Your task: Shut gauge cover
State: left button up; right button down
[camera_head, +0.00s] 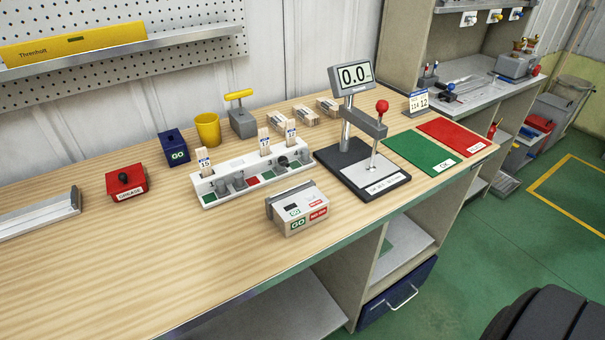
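A small light-grey box (301,213) with a green GO label and red labels stands near the front edge of the bench. A grey plate (270,208) stands up along its left and back side; it looks like a raised cover, but I cannot tell for sure. A dark window shows on its top. Behind it to the right, a measuring stand (349,140) carries a display (354,76) reading 0.0 and a red-knobbed lever (382,107). Neither of my grippers is in view.
A white rack (215,198) with numbered sticks stands behind the box. A red box (126,184), blue GO box (174,149), yellow cup (207,129), green mat (420,151) and red mat (456,136) are on the bench (140,260). The front left is clear.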

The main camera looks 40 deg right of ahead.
aim_at(282, 161)
jog(key=z, duration=1.05)
